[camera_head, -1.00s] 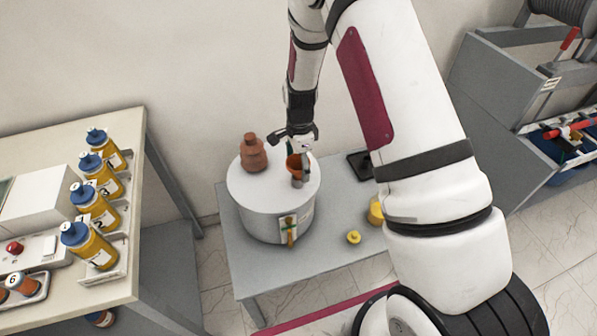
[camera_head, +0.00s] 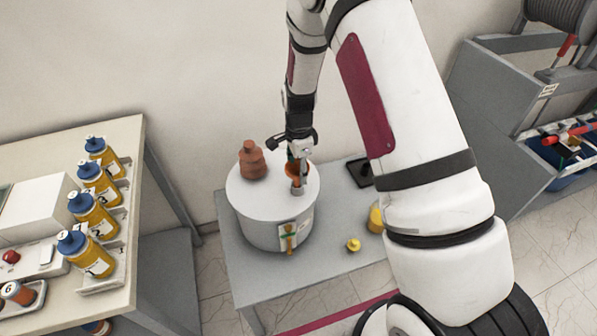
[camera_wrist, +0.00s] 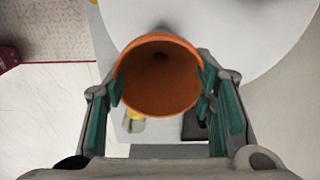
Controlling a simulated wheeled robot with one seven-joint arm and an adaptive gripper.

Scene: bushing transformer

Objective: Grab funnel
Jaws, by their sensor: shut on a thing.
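The orange funnel (camera_wrist: 158,75) shows mouth-on in the wrist view, between the green pads of my gripper (camera_wrist: 160,92). The pads touch its rim on the left and right, so my gripper is shut on it. In the head view the funnel (camera_head: 300,168) is at the right part of the white drum's top, partly covered by my gripper (camera_head: 299,180). The white transformer drum (camera_head: 262,225) stands on a grey table. Whether the funnel's lower end touches the drum is hidden.
A brown ribbed bushing (camera_head: 252,160) stands on the drum, left of my gripper. A small yellow piece (camera_head: 353,244) and a yellow container (camera_head: 376,218) are on the grey table (camera_head: 325,258). Several yellow bottles (camera_head: 92,255) stand on the left bench.

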